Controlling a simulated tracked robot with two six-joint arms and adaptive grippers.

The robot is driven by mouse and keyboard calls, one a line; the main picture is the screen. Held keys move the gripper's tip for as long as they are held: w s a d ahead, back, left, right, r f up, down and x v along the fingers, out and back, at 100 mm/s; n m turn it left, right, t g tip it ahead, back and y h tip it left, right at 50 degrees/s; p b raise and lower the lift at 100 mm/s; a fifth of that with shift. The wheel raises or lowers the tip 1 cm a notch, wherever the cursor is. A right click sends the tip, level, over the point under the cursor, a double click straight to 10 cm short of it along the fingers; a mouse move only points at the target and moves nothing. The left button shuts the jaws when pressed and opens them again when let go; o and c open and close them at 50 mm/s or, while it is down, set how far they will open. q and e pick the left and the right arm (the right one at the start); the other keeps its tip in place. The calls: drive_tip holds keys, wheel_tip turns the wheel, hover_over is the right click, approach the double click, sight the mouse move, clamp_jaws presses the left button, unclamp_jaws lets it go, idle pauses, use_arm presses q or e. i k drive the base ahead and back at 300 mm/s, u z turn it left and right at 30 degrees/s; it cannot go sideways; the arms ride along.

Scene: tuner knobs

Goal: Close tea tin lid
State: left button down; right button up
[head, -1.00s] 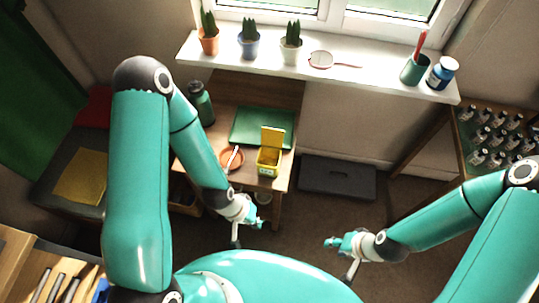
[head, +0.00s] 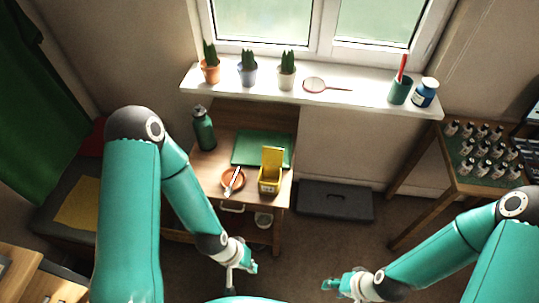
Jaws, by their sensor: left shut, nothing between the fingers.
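The yellow tea tin (head: 269,185) stands near the front right corner of a small wooden table in the head view. Its yellow lid (head: 272,158) is open and stands up at the back of the tin. My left gripper (head: 251,268) is shut and empty, in front of the table and below the tin in the picture. My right gripper (head: 330,285) is further right, over the floor and away from the tin. Its fingers are too small to tell whether they are open.
On the small table (head: 205,165) are a green mat (head: 255,148) behind the tin, an orange dish (head: 232,180) at its left and a green bottle (head: 203,130). A windowsill (head: 375,98) with pots is behind. A grey box (head: 335,201) lies on the floor.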

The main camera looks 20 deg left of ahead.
sight(272, 156)
drive_tip(key=k, duration=1)
drive_tip(key=z, duration=0.35)
drive_tip(key=i, duration=0.8)
drive_tip(key=z, duration=0.45)
drive_tip(key=i, duration=1.4)
drive_tip(key=u, duration=0.8)
